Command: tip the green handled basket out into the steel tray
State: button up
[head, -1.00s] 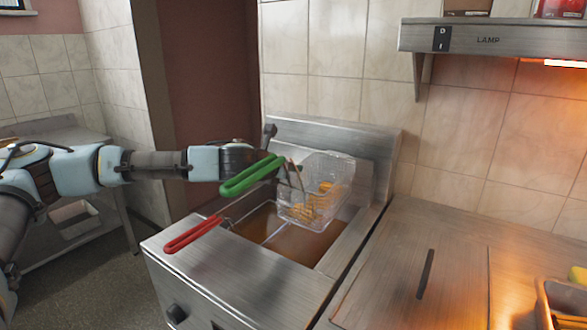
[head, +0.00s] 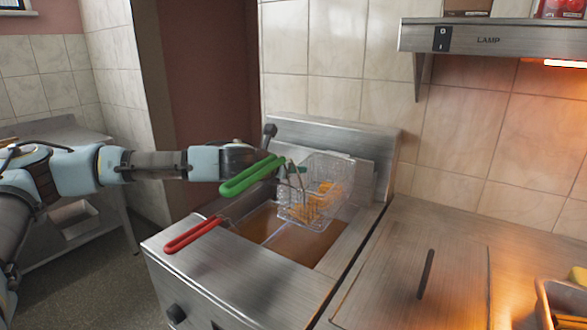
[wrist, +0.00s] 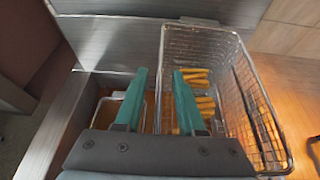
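The green handled basket (head: 330,175) is a wire mesh basket with golden fries in it. It stands raised over the fryer's oil, by the back panel, with its green handle toward the left front. My gripper (head: 297,168) is at the basket's handle side. A steel tray (head: 543,297), cut off by the lower right edge, holds something yellowish and dark.
A red handled basket (head: 193,234) sits low in the fryer (head: 225,275), left of the green one. A lamp shelf (head: 490,40) overhangs the counter at the upper right.

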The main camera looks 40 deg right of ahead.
jog(key=b+v, duration=0.2)
jog(key=v, duration=0.8)
jog(key=shift+s+a+b, duration=0.2)
jog(key=shift+a+b, duration=0.2)
jog(key=shift+r, duration=0.15)
